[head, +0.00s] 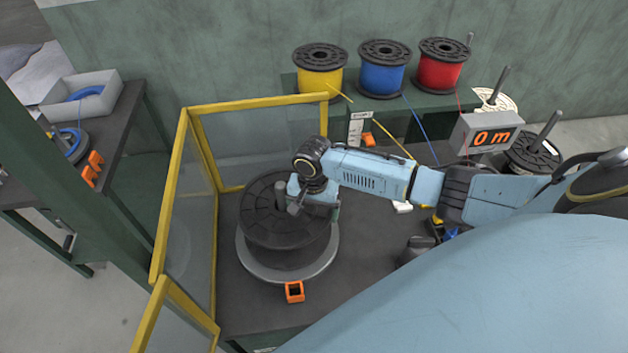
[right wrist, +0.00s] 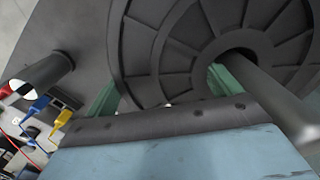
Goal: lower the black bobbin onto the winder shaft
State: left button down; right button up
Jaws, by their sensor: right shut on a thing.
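The black bobbin (head: 258,228) is upright above a round grey plate (head: 325,258) on the bench. The grey winder shaft (head: 280,194) sticks up through its centre hole. In the right wrist view the bobbin's ribbed top flange (right wrist: 190,50) surrounds the shaft (right wrist: 268,95). My right gripper (head: 303,206) is shut on the bobbin near its top. Its green fingers (right wrist: 168,92) show at the flange in the right wrist view. Any gap between the bobbin's underside and the plate cannot be made out. My left gripper is not in view.
A yellow-framed clear guard (head: 172,205) stands left and behind. An orange block (head: 294,292) sits at the plate's front edge. Yellow (head: 320,72), blue (head: 382,70) and red (head: 442,65) spools stand on a rear shelf. A display (head: 488,138) reads 0 m.

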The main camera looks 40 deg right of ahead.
jog(key=shift+a+f, duration=0.4)
jog(key=shift+a, duration=0.1)
dwell(0.3)
jog(key=o, duration=1.6)
jog(key=r, duration=0.4)
jog(key=r+p, duration=0.1)
jog(key=r, duration=0.8)
jog(key=shift+d+r, duration=0.2)
jog(key=shift+d, duration=0.2)
jog(key=shift+s, duration=0.1)
